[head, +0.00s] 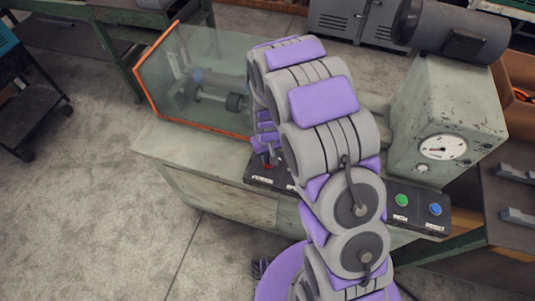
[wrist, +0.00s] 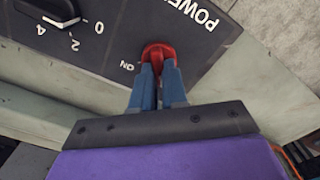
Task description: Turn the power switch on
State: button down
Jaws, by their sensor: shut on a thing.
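The red power switch (wrist: 158,52) sits on a dark panel (wrist: 205,50) with the white words "POWER" and "ON" beside it. My gripper (wrist: 158,72) has its two blue fingers closed on the red switch in the wrist view. In the head view, my arm hides much of the bench middle, and my gripper (head: 266,163) is low at the dark panel (head: 262,183) on the bench's front edge. A bit of red shows there. I cannot tell the switch's exact position.
A black knob (wrist: 50,10) with a numbered scale is left of the switch. A clear guard with an orange frame (head: 150,100) stands on the bench at left. A panel with a green button (head: 402,200) and a blue button (head: 435,209) is at right. Open floor lies at left.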

jog(key=m+p, duration=0.3)
jog(key=m, duration=0.1)
jog(key=shift+d+r, duration=0.1)
jog(key=shift+r, duration=0.05)
jog(key=m+p, duration=0.2)
jog(key=m, duration=0.2)
jog(key=shift+d+m+p, duration=0.1)
jog(key=shift+m+p, duration=0.3)
jog(key=m+p, duration=0.3)
jog(key=m, duration=0.1)
jog(key=shift+d, duration=0.1)
jog(key=shift+m+p, duration=1.15)
jog(key=shift+m, duration=0.95)
jog(key=c, duration=1.2)
grip_release()
jog(key=shift+s, duration=0.1)
jog(key=shift+o, duration=0.2)
notch_tip(320, 180, up, 17)
jog(key=shift+p, duration=0.4)
